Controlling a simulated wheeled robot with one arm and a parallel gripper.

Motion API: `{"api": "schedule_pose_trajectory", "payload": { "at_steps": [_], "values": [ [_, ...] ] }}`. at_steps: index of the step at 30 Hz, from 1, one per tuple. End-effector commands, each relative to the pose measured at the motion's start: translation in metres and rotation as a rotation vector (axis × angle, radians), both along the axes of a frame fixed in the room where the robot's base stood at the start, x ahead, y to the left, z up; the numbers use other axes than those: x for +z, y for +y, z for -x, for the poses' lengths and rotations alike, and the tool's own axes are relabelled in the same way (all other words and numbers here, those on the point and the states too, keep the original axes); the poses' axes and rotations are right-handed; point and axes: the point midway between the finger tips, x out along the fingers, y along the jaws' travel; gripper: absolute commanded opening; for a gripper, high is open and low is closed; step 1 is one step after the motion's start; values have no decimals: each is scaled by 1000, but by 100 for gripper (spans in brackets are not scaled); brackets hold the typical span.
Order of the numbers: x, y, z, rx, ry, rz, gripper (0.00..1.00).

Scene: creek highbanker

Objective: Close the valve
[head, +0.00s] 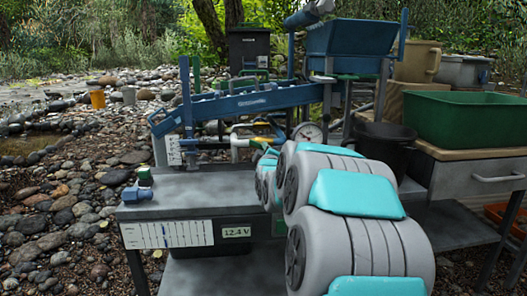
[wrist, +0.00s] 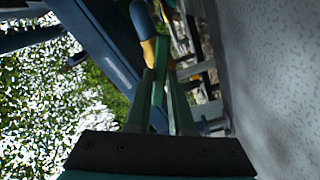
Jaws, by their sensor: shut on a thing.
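A green lever (wrist: 159,82), which looks like the valve's handle, stands between the fingertips of my gripper (wrist: 160,77) in the wrist view. The two dark green fingers close in on it from both sides. A yellow and blue fitting (wrist: 148,50) is just beyond the fingertips. In the head view, a pale pipe with the valve fittings (head: 240,142) runs below the blue sluice, beside a yellow part (head: 262,138). My own arm hides much of the fingertips and lever there, so the lever's exact angle is unclear.
A black bucket (head: 385,143) and green tub (head: 470,118) are at right.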

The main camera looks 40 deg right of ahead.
Motion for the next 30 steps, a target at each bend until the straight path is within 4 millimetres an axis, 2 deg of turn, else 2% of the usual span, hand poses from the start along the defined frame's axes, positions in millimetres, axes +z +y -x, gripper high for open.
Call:
{"api": "schedule_pose_trajectory", "payload": {
  "at_steps": [14,30],
  "values": [
    [-1,0,0,1,-58,-97,0],
    [-1,0,0,1,-311,-509,0]
  ]
}}
